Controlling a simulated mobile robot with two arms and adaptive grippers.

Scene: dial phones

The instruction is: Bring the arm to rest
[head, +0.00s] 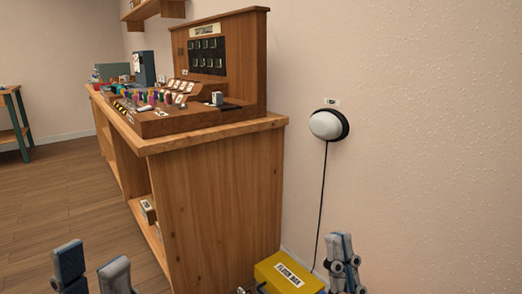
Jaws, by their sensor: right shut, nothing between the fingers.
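My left gripper (91,258) is at the lower left edge of the head view. Its two fingers stand apart with nothing between them, so it is open. My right gripper (340,247) is at the bottom, right of the middle, in front of the wall. Its fingers are together and hold nothing. It stands just right of a yellow box (287,272) with a white label. The lower parts of both arms are cut off by the frame.
A wooden counter (220,205) carries a wooden switchboard (225,50) with coloured plugs. A white, dark-rimmed wall device (325,124) hangs at right, its black cord (322,200) running down near my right gripper. A side table (12,120) stands far left. Open floor (60,190) lies left of the counter.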

